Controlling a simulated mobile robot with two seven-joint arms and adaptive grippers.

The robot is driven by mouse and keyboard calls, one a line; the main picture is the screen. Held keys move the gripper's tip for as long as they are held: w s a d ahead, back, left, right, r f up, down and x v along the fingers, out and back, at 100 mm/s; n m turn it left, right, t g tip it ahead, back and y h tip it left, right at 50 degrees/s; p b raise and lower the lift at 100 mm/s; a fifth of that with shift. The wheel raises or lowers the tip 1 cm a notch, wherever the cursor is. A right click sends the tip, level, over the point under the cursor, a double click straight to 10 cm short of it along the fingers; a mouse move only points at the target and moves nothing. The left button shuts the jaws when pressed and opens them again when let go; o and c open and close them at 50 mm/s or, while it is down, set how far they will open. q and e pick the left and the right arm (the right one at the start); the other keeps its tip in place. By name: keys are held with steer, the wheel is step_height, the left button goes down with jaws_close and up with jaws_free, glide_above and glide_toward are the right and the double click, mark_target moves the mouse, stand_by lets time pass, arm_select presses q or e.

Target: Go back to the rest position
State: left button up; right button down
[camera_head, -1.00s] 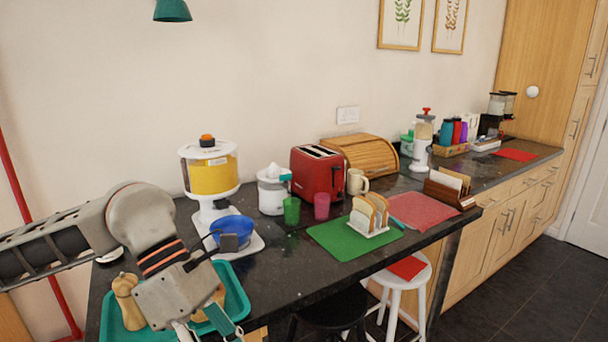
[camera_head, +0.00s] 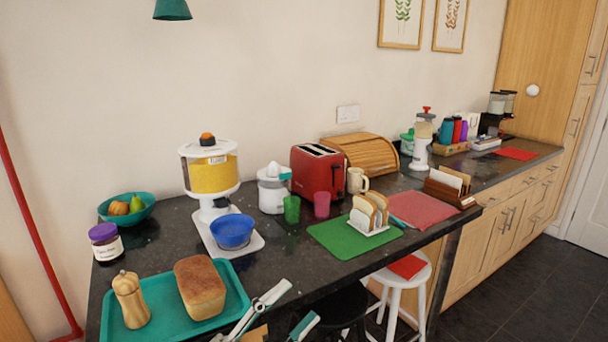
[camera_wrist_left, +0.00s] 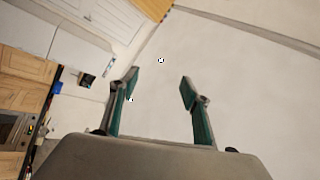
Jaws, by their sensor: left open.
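My left gripper (camera_head: 297,303) shows at the bottom edge of the head view, its two teal-tipped fingers apart. In the left wrist view its fingers (camera_wrist_left: 159,86) are spread with nothing between them. It is in front of the counter's near edge, to the right of the teal tray (camera_head: 240,300). The left arm's links are out of the head view. My right gripper is in neither view.
A bread loaf (camera_head: 200,287) and a wooden mill (camera_head: 130,299) are on the tray. A blue bowl (camera_head: 231,232) sits under the yellow-filled dispenser (camera_head: 211,172). A white stool (camera_head: 396,295) and a dark stool (camera_head: 341,308) stand at the counter (camera_head: 300,262).

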arm_select(q)
steer(key=a+f+n+t+y, duration=0.1)
steer(key=a+f+n+y, duration=0.25)
steer(key=f, duration=0.35)
steer(key=s+a+f+n+y, duration=0.1)
steer(key=a+f+n+y, duration=0.3)
steer(key=f, duration=0.3)
steer(key=a+f+n+t+y, duration=0.1)
steer(key=a+f+n+y, duration=0.25)
steer(key=f+n, duration=0.35)
steer(key=s+a+f+n+g+y, duration=0.2)
steer(key=s+f, duration=0.4)
steer(key=f, duration=0.3)
steer(key=s+a+f+n+g+y, duration=0.2)
steer(key=s+a+f+g+y, duration=0.1)
steer(key=s+a+f, duration=0.2)
step_height(320, 180, down, 4)
steer(key=shift+s, duration=1.25)
